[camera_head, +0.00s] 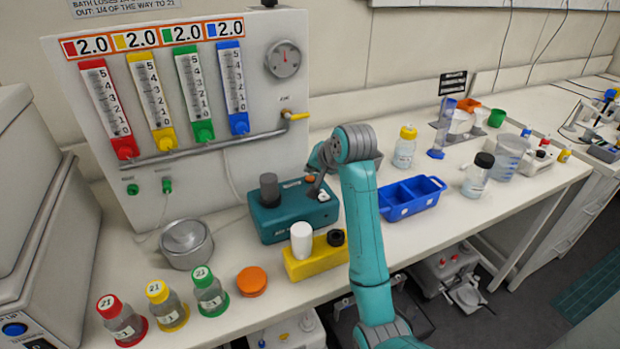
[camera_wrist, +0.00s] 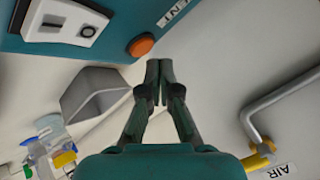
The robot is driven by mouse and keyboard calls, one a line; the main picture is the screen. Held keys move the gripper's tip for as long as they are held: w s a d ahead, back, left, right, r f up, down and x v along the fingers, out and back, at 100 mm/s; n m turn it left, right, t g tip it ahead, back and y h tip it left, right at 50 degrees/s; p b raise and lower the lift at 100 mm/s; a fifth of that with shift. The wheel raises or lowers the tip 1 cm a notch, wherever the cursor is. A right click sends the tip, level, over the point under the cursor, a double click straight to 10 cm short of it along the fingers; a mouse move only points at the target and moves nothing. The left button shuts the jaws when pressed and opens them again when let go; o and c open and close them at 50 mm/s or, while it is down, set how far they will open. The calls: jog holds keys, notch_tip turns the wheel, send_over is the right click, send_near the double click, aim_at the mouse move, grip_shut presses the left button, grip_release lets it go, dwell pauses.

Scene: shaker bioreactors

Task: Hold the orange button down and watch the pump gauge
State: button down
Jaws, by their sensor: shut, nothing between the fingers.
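The teal pump box (camera_head: 275,224) stands on the bench, with a dark cylinder on top. Its orange button (camera_head: 310,179) shows small beside my gripper, and larger in the wrist view (camera_wrist: 141,45). My gripper (camera_wrist: 158,66) is shut and empty. Its fingertips lie just right of and below the button in the wrist view, with a small gap in the picture; contact is not visible. In the head view my gripper (camera_head: 317,188) is over the box's right end, partly hidden by my arm. A round gauge (camera_head: 283,58) on the upright panel has a red needle pointing roughly up.
A white switch plate (camera_wrist: 66,22) sits beside the button. A yellow block (camera_head: 305,266) with a white cylinder stands in front of the box. A blue tray (camera_head: 412,198) is to the right. A metal pot (camera_head: 187,243) and capped bottles are to the left.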

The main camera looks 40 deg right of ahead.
aim_at(312, 179)
jog(key=shift+f, duration=0.15)
jog(key=shift+f, duration=0.25)
jog(key=shift+f, duration=0.5)
dwell(0.7)
jog(key=shift+r, duration=0.1)
dwell(1.0)
jog(key=shift+r, duration=0.8)
jog(key=shift+r, duration=0.1)
jog(key=shift+r, duration=2.4)
